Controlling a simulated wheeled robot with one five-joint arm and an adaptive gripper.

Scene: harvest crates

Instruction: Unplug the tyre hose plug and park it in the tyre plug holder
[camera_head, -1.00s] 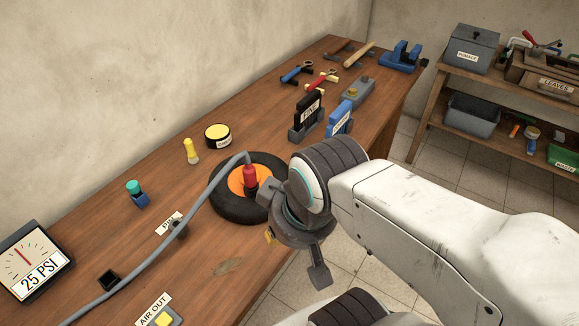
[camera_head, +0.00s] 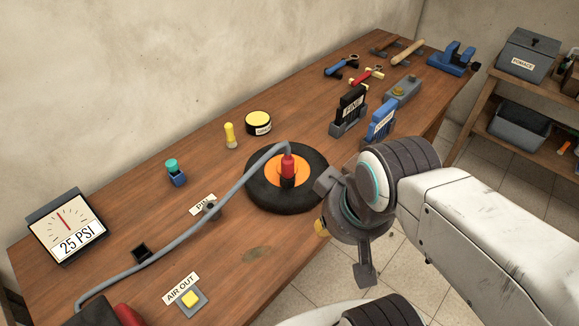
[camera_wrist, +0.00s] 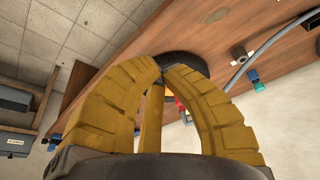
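The tyre (camera_head: 258,196) lies flat on the bench with an orange hub (camera_head: 273,172). The red tyre hose plug (camera_head: 288,165) stands upright at its centre, joined to a grey hose (camera_head: 190,240) that runs left along the bench. My gripper (camera_head: 322,228) is beside the tyre's right edge, apart from the plug. In the wrist view my gripper's yellow fingers (camera_wrist: 160,66) converge with their tips together, holding nothing visible, in front of the dark tyre (camera_wrist: 182,62). A small black square socket (camera_head: 141,250) sits beside the hose; I cannot tell if it is the plug holder.
A PIN label with a grey peg (camera_head: 211,208) stands left of the tyre. A 25 PSI gauge (camera_head: 66,228), an AIR OUT button (camera_head: 190,299), a teal-topped plug (camera_head: 173,167) and a yellow one (camera_head: 230,134) are around. Black (camera_head: 350,106) and blue (camera_head: 381,122) upright blocks stand behind.

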